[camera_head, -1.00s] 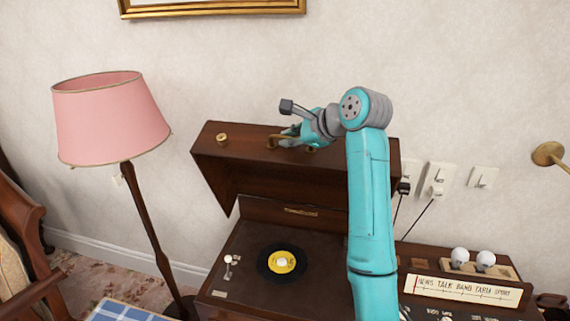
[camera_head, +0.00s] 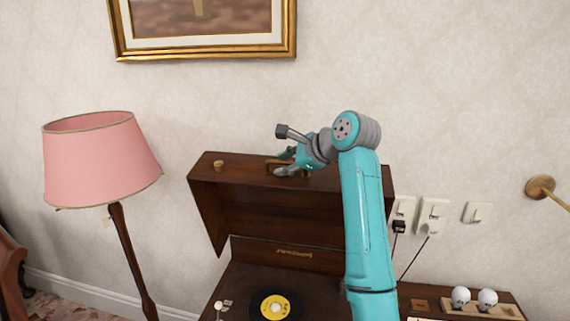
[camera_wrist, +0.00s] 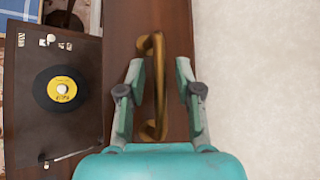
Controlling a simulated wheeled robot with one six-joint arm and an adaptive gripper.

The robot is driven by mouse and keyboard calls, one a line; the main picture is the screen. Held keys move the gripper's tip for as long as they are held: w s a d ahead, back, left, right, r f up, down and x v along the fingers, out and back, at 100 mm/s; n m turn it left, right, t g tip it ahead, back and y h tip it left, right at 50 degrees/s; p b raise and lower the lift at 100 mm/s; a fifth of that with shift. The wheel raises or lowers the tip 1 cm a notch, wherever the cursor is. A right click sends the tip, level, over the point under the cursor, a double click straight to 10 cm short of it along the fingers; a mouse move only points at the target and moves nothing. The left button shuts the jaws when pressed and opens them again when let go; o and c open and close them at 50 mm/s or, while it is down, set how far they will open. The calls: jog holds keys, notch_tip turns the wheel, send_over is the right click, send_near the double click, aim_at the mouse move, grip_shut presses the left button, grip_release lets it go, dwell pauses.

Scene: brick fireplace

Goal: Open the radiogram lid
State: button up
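The radiogram lid (camera_head: 262,213) is dark wood and stands raised above the radiogram's deck, with its inner side facing me. A brass handle (camera_wrist: 153,85) is fixed to the lid and stands out from it in the wrist view. My gripper (camera_head: 284,163) is at the lid's upper edge by the handle. In the wrist view its two fingers (camera_wrist: 158,75) are spread on either side of the handle, with gaps visible, so it is open. On the deck lies a black record with a yellow label (camera_head: 275,307); it also shows in the wrist view (camera_wrist: 61,89).
A pink floor lamp (camera_head: 100,160) stands left of the radiogram. Wall switches with plugs and cords (camera_head: 432,214) are right of the lid. White bulbs (camera_head: 487,297) sit on a holder at lower right. A gold-framed picture (camera_head: 203,52) hangs above.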

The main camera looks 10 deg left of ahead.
jog(key=v, duration=1.2)
dwell(0.3)
